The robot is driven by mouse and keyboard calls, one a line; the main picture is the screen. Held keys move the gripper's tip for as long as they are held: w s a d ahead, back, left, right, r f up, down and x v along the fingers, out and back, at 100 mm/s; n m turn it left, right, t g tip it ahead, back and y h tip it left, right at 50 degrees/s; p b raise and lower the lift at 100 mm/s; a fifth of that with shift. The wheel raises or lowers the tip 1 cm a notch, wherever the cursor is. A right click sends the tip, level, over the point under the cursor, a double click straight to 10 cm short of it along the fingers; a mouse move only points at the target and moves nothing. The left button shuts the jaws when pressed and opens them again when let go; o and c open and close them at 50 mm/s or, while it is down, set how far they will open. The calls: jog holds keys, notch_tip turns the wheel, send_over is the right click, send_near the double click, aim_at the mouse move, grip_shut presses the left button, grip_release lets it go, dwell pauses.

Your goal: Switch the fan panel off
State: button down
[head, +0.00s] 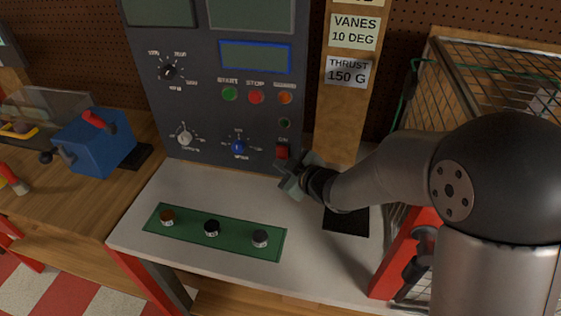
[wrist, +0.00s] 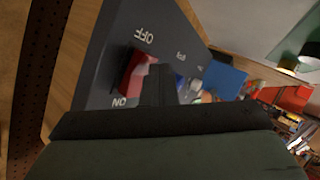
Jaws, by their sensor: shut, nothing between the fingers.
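The fan panel (head: 205,125) is a dark grey upright panel at the back of the white bench in the head view. Its red rocker switch (head: 282,151) is at the lower right of the panel. In the wrist view the red switch (wrist: 138,72) sits between the words OFF and ON. My gripper (head: 287,180) is shut and empty, just in front of and below the switch in the head view. In the wrist view its dark fingers (wrist: 158,80) overlap the right edge of the switch. I cannot tell whether they touch it, or which way the rocker is pressed.
A blue knob (head: 239,147), a white knob (head: 184,138) and green, red and orange buttons (head: 256,97) are on the panel. A green mat (head: 185,235) with three small capped items lies on the bench. A wire cage (head: 490,75) stands at right; a wooden post (head: 345,110) is beside the panel.

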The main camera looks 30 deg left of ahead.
jog(key=shift+w, duration=0.15)
dwell(0.4)
jog(key=shift+s+d+r, duration=0.15)
jog(key=shift+s+r, duration=0.05)
jog(key=shift+s, duration=0.2)
jog(key=shift+s+d+r, duration=0.1)
jog(key=shift+s+r, duration=0.05)
jog(key=shift+s, duration=0.25)
jog(key=shift+s+d+r+b, duration=0.15)
jog(key=shift+s+d+r, duration=0.15)
jog(key=shift+s, duration=0.45)
jog(key=shift+s+d+r+b, duration=0.15)
jog(key=shift+s+r, duration=0.25)
jog(key=shift+s, duration=0.3)
jog(key=shift+s+d+r+b, duration=0.15)
jog(key=shift+s+d+r, duration=0.15)
jog(key=shift+s, duration=0.45)
